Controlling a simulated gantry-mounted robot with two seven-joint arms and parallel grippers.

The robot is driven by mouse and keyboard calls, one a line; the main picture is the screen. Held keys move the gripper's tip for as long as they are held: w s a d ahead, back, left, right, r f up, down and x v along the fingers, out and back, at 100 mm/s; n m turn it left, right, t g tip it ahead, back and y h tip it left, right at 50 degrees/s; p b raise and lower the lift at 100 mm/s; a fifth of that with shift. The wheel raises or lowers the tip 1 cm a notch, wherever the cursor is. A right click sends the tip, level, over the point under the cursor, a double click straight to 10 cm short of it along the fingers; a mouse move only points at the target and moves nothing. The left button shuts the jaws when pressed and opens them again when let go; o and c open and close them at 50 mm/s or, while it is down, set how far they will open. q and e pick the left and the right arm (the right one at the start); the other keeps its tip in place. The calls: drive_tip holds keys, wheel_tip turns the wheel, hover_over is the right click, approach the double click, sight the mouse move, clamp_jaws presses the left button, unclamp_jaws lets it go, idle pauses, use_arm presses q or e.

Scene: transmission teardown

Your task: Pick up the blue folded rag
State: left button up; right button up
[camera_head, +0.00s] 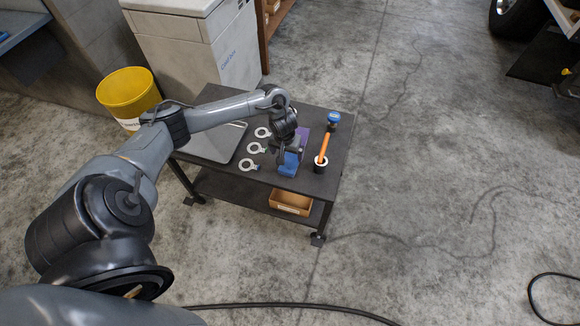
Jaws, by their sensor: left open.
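The blue folded rag (289,165) lies on the dark top of the cart (228,180), near its front right. My left arm comes in from the left over the cart. My left gripper (285,157) is open, right at the rag in this view and partly in front of it. Whether the fingers touch the rag is too small to tell. My right gripper is not in view.
Several pale rings (249,165) lie left of the rag. An orange-handled tool (323,147) stands in a dark holder to its right, with a blue-topped item (333,118) behind. A purple thing (303,136) is close behind the rag. A cardboard box (291,201) sits on the lower shelf.

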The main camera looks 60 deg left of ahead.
sight(290, 162)
use_arm(q)
drive_tip(key=shift+w+f, duration=0.1)
drive_tip(key=shift+f, duration=0.65)
drive_tip(key=shift+w+a+f+b, duration=0.1)
drive_tip(key=shift+w+f+b, duration=0.05)
drive_tip(key=shift+f+b, duration=0.45)
drive_tip(key=f+b, duration=0.2)
drive_tip(key=f, duration=0.1)
drive_tip(key=f+b, duration=0.1)
drive_tip(key=shift+w+f, duration=0.15)
drive_tip(key=shift+w, duration=0.2)
drive_tip(key=shift+c, duration=0.2)
drive_tip(key=c, duration=1.1)
wheel_tip(290, 162, up, 9)
drive_tip(key=p, duration=0.5)
drive_tip(key=shift+r, duration=0.55)
